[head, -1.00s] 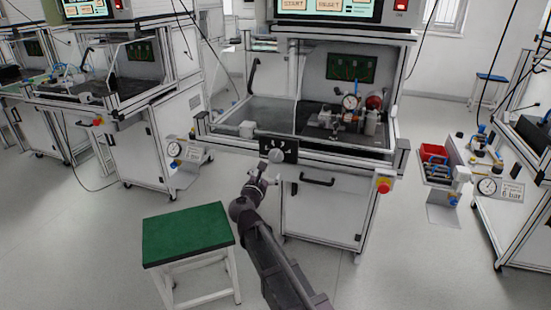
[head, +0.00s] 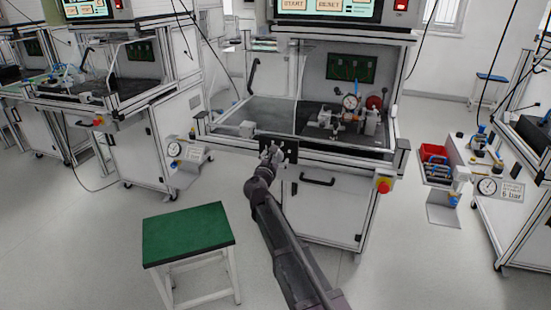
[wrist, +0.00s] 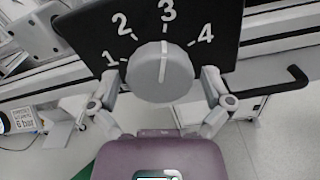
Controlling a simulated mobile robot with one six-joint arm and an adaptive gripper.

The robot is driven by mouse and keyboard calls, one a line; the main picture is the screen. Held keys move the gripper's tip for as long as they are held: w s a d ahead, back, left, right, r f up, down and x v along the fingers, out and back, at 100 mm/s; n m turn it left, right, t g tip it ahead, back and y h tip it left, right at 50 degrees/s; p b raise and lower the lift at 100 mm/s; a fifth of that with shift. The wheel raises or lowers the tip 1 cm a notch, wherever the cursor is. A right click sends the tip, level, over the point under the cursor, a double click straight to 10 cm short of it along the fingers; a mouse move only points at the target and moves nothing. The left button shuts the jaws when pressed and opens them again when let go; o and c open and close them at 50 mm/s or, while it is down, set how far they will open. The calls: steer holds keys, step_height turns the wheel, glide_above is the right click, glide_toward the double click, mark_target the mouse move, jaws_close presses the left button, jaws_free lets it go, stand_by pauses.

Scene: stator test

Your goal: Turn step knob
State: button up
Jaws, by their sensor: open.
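The step knob (wrist: 160,72) is a round grey dial with a white pointer line on a black panel (wrist: 95,35) marked 1 to 4. In the wrist view the pointer stands at about the 3. My gripper (wrist: 162,95) is open, with one finger to the left of the knob and one to the right. I cannot tell whether either finger touches it. In the head view my gripper (head: 272,155) is in front of the black panel (head: 291,150) and hides the knob.
A black handle (wrist: 275,83) sticks out right of the knob. In the head view a red and yellow emergency button (head: 383,186) is on the bench front at right. A green-topped stool (head: 188,233) stands at the lower left, near my arm.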

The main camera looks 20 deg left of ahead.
steer(key=c, duration=1)
steer(key=shift+o, duration=0.2)
steer(key=shift+m, duration=0.3)
steer(key=m, duration=0.8)
steer(key=shift+a, duration=0.1)
steer(key=shift+m, duration=0.3)
